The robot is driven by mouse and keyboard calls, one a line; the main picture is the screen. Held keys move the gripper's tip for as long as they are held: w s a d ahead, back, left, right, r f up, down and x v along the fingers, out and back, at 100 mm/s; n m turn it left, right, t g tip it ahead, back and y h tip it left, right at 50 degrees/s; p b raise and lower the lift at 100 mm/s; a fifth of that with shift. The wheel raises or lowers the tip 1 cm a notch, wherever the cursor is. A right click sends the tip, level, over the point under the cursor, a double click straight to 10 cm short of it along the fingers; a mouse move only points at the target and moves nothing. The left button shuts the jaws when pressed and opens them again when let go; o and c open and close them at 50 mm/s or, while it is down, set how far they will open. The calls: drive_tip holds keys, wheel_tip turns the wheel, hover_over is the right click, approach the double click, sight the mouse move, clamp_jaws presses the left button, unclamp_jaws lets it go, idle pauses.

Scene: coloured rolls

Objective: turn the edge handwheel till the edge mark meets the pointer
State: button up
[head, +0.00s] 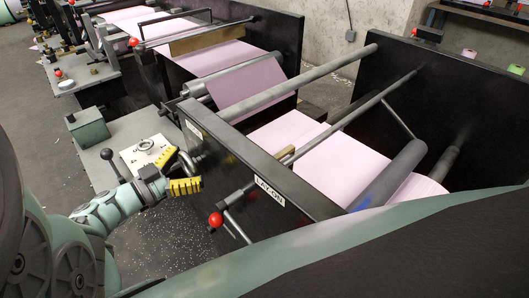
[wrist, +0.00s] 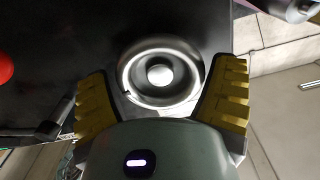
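A round metal handwheel (wrist: 181,98) with a bright silver hub faces me in the wrist view, on a black panel. In the head view a grey wheel (head: 201,160) shows at the near side of the black frame, partly behind my gripper. My gripper (head: 182,172) has yellow ribbed fingers and is open. In the wrist view its fingers (wrist: 165,100) stand apart, one on each side of the wheel's lower half. I cannot tell whether they touch the rim. A small dark spot shows at the rim's left. I cannot make out the edge mark or pointer for certain.
A red ball-ended lever (head: 215,219) sticks out below the "LAY-ON" label (head: 270,191). A pale plate (head: 147,150) with a knob lies on the grey bench left of the frame. Pink web (head: 325,158) runs between rollers beyond the black side panel.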

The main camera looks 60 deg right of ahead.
drive_tip(key=c, duration=0.7)
drive_tip(key=shift+o, duration=0.2)
drive_tip(key=shift+m, duration=0.3)
drive_tip(key=m+b, duration=0.5)
drive_tip(key=shift+f, duration=0.35)
drive_tip(key=m+b, duration=0.4)
drive_tip(key=b, duration=0.1)
drive_tip(key=shift+m, duration=0.3)
drive_tip(key=m+b, duration=0.4)
drive_tip(key=b, duration=0.1)
drive_tip(key=shift+a, duration=0.1)
drive_tip(key=m+b, duration=0.3)
drive_tip(key=b, duration=0.1)
drive_tip(key=shift+r, duration=0.1)
drive_tip(key=shift+r+m, duration=0.1)
drive_tip(key=shift+m, duration=0.3)
